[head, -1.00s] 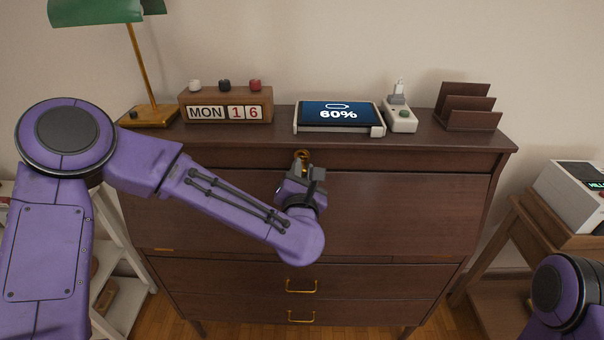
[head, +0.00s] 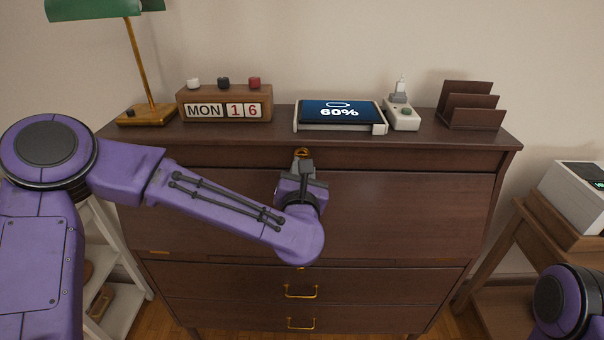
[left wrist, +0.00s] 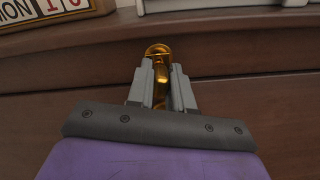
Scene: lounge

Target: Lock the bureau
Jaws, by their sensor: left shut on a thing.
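The brown wooden bureau (head: 400,215) stands in front of me with its large front panel closed up flat. A gold key (head: 302,153) is at the top middle of the front, near the seam above the panel. It also shows in the left wrist view (left wrist: 158,50), upright between the fingers. My left gripper (head: 301,163) is shut on the key, its fingers pointing at the bureau front. The fingers hide part of the key, and I cannot see a keyhole or how deep the key sits. My right gripper is out of view; only part of that arm shows at lower right.
On the bureau top stand a green lamp (head: 148,112), a calendar block (head: 225,104), a tablet on a stand (head: 340,113), a power strip (head: 402,115) and a letter rack (head: 470,106). Two drawers with brass handles (head: 300,292) are below. A side table (head: 525,235) stands right.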

